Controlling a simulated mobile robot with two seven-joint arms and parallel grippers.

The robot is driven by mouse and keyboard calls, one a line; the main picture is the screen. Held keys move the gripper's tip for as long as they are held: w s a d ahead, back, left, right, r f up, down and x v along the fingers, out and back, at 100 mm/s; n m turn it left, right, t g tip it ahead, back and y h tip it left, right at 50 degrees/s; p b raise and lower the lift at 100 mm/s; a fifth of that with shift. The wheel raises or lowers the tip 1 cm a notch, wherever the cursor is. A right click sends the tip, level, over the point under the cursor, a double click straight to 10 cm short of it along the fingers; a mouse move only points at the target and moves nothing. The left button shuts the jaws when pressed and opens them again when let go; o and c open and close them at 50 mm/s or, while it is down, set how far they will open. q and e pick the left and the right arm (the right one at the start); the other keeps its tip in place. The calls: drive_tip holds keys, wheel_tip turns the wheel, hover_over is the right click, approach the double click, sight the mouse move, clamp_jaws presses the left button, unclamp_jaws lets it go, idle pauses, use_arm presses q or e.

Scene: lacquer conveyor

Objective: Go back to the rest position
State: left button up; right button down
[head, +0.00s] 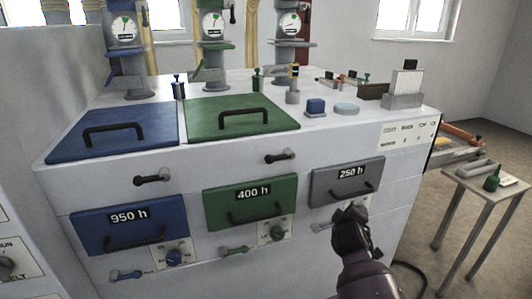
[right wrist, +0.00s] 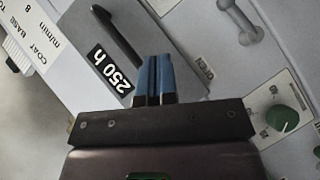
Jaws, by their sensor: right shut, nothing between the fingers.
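My right gripper (head: 350,215) is in front of the lower edge of the grey "250 h" panel (head: 347,183) in the head view. In the right wrist view its two blue-tipped fingers (right wrist: 153,75) are together with nothing between them. The grey panel (right wrist: 85,35) and its dark handle lie just beyond the fingers in that view; whether they touch cannot be told. My left gripper is not in view.
The cabinet front carries a blue "950 h" panel (head: 130,222), a green "400 h" panel (head: 250,201), levers and knobs. A blue lid (head: 113,150) and a green lid (head: 242,108) lie on top. A small table (head: 483,186) stands at right, with floor between.

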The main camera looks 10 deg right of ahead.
drive_tip(key=w+a+r+m+t+y, duration=0.1)
drive_tip(key=a+r+m+t+y, duration=0.15)
drive_tip(key=a, duration=0.25)
drive_tip(key=s+a+f+m+t+y, duration=0.1)
drive_tip(key=s+a+f+y, duration=0.1)
drive_tip(key=s+a+f, duration=0.15)
drive_tip(key=s+a+f+g+y, duration=0.1)
drive_tip(key=s+f, duration=0.4)
drive_tip(key=s, duration=0.4)
drive_tip(key=s+f+m+g+y+b, duration=0.1)
drive_tip(key=s+f, duration=0.5)
drive_tip(key=s, duration=0.3)
drive_tip(key=s+a+f+m+g+y+b, duration=0.1)
drive_tip(key=s+f, duration=0.5)
drive_tip(key=s, duration=0.3)
drive_tip(key=shift+a+f+g, duration=0.2)
drive_tip(key=shift+a+g, duration=0.1)
drive_tip(key=shift+g, duration=0.05)
